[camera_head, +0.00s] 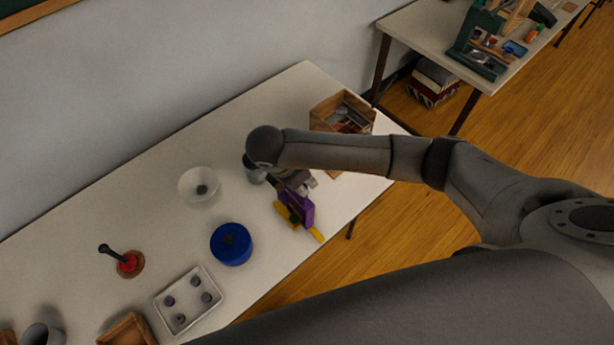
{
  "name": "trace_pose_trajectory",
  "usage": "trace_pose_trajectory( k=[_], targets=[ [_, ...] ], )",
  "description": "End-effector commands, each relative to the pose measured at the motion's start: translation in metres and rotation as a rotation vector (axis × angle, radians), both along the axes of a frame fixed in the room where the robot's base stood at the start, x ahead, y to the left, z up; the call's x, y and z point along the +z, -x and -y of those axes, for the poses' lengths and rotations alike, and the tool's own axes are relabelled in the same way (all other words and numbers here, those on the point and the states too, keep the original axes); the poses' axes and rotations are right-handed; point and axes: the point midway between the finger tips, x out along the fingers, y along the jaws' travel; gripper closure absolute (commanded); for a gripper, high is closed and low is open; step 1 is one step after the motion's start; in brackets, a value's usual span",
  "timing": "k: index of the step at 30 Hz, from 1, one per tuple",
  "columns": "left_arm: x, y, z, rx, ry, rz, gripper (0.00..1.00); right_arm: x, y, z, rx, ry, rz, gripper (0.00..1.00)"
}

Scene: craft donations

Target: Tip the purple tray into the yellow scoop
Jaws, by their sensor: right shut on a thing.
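The purple tray (307,212) is in my right gripper (299,187), near the front edge of the white table. The gripper is shut on it from above, and the fingertips are partly hidden by my wrist. The tray looks tilted steeply. The yellow scoop (282,210) is right beneath and beside the tray, with its yellow handle (317,235) showing toward the front edge. The tray covers part of the scoop. A small dark green thing (294,218) shows between them; I cannot tell which one it is in. My left gripper is not in view.
A blue round container (231,244) stands left of the scoop, and a white bowl (198,184) behind it. A wooden box (322,115) stands at the far right.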

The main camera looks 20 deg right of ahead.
Motion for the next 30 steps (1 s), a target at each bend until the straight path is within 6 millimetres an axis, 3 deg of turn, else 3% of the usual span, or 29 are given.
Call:
trace_pose_trajectory(
  k=[30],
  targets=[
    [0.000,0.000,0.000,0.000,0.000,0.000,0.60,-0.004,0.015,-0.044,0.000,0.175,0.061,1.00]
  ],
)
